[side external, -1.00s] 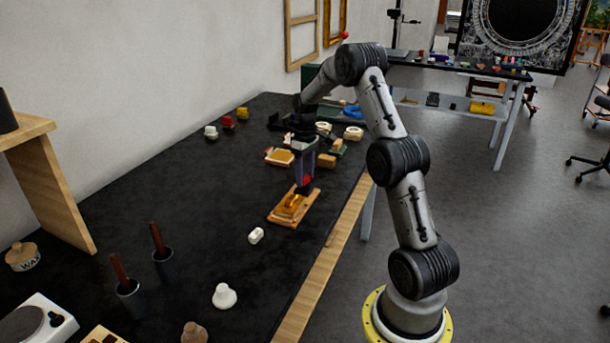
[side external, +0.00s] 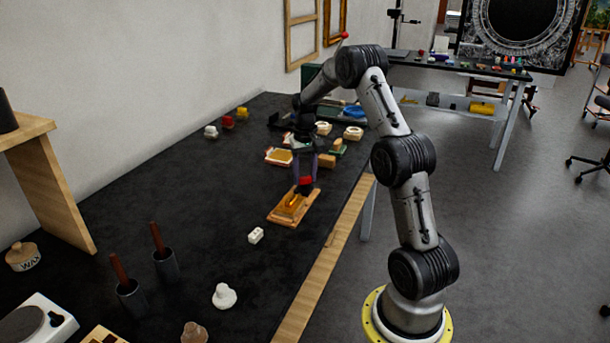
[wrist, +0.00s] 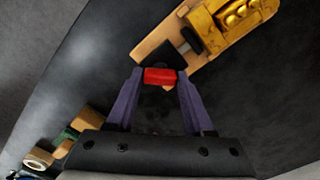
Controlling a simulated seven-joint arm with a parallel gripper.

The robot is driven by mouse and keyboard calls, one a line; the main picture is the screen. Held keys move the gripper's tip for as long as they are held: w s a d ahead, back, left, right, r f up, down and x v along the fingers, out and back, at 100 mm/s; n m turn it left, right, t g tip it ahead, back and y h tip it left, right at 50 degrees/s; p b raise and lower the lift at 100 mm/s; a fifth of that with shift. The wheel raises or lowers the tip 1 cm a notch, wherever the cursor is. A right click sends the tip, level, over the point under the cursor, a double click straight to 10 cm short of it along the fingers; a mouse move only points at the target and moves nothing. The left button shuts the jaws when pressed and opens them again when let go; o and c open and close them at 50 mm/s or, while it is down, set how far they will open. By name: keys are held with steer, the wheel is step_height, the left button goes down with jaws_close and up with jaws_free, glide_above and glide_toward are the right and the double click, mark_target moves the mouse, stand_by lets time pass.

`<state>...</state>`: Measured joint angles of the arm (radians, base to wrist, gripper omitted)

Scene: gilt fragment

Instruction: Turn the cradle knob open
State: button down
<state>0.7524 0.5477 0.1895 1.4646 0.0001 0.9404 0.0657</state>
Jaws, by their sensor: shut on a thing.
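The cradle (side external: 280,218) is a wooden board on the black table, with a gold fragment (side external: 293,201) on it. In the wrist view the cradle (wrist: 153,44) and the gold fragment (wrist: 237,14) are at the upper right. A red knob (wrist: 160,77) sits at the cradle's near end, next to a black clamp piece (wrist: 171,57). My gripper (wrist: 159,78) is shut on the red knob, one finger on each side. In the side view my gripper (side external: 306,180) stands over the cradle's far end, pointing down.
A small white block (side external: 256,235) and a white knobbed piece (side external: 224,296) lie nearer the camera. Several coloured pieces and a wooden block (side external: 326,160) lie behind my gripper. Two dark cups with brown handles (side external: 166,264) stand at left. The table left of the cradle is clear.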

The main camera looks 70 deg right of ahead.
mark_target(305, 177)
steer(key=m, duration=0.4)
steer(key=shift+r+m, duration=0.1)
steer(key=shift+m, duration=2.1)
steer(key=shift+c, duration=1.4)
jaws_free()
step_height(305, 177, up, 14)
